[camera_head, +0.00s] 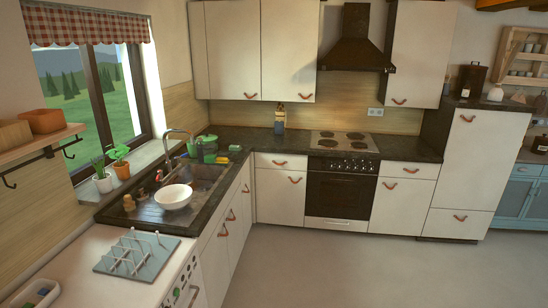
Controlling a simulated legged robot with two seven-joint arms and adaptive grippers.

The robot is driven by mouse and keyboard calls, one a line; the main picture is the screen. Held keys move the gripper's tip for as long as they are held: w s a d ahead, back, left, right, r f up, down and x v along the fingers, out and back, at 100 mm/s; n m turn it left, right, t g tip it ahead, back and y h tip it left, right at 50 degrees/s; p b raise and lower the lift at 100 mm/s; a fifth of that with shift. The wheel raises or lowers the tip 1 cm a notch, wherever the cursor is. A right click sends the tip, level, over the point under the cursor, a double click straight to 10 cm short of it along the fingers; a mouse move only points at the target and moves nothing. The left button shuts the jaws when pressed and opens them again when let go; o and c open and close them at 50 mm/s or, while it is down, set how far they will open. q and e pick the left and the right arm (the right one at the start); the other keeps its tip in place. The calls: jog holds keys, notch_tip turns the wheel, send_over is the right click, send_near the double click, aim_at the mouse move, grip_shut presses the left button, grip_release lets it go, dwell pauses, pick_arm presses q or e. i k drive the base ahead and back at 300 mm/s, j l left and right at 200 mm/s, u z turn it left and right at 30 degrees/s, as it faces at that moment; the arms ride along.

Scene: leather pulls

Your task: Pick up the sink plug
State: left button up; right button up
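The dark sink (207,172) is set into the black counter under the window, with a tall curved faucet (178,131) behind it. I cannot make out a sink plug for certain. A white bowl (173,197) sits at the sink's front edge and hides part of the drainboard. Neither of my grippers is in view.
A grey-blue dish rack (138,255) stands on the white appliance at the front left. Green containers (207,146) stand behind the sink. Potted plants (120,161) line the windowsill. The grey floor (360,270) is clear in front of the cabinets.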

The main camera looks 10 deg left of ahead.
aim_at(142, 194)
jog(key=i+l+u, duration=0.1)
jog(key=i+u, duration=0.3)
jog(key=i+l+u, duration=0.25)
jog(key=i+u, duration=0.15)
jog(key=i, duration=0.15)
jog(key=i+l+u, duration=0.75)
jog(key=l, duration=0.1)
